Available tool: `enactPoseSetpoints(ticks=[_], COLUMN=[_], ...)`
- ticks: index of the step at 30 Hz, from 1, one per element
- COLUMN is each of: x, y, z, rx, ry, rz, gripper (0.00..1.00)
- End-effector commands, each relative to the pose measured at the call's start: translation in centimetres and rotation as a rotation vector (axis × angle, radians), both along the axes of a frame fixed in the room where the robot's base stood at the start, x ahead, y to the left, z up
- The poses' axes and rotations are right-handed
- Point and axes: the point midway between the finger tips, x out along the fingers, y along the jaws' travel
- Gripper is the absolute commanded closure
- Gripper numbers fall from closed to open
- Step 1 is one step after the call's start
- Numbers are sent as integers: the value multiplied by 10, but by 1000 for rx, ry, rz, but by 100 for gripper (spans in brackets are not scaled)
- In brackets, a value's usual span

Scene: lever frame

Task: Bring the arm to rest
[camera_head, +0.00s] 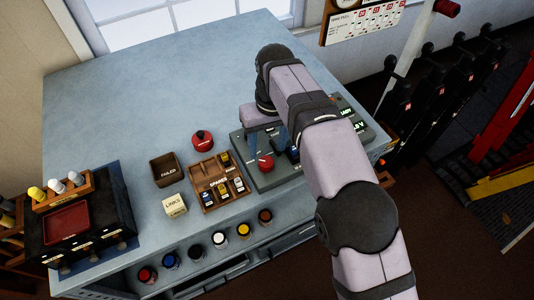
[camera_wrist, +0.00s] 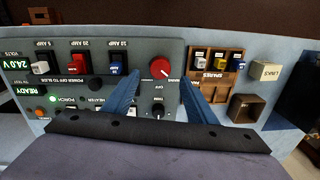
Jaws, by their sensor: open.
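My gripper (camera_head: 268,148) is over the grey control panel (camera_head: 243,148) at the right front of the blue-grey bench. It is open, with nothing between its blue fingers, which also show in the wrist view (camera_wrist: 160,80). A red rotary knob (camera_wrist: 160,68) shows between and just beyond the fingertips in the wrist view; it is also in the head view (camera_head: 265,162). I cannot tell whether the fingers touch the panel. A black knob marked TRIM (camera_wrist: 158,108) lies between the fingers nearer the palm. My arm reaches in from the lower right and hides part of the panel.
A spares tray (camera_head: 207,198), an open dark box (camera_head: 165,169), a LINKS box (camera_head: 174,205) and a red round-topped item (camera_head: 202,140) stand left of the panel. A black cabinet (camera_head: 118,205) is at far left. Levers (camera_head: 432,95) stand right. The bench's back left is clear.

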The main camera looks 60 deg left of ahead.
Motion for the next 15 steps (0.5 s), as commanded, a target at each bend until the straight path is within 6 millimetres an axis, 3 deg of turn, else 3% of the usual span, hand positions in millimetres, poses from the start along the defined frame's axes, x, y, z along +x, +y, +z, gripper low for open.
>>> enactPoseSetpoints(ticks=[6,15], x=[1,1], y=[0,0], z=[15,16], rx=[1,0], ry=[0,0], rz=[0,0], gripper=[48,48])
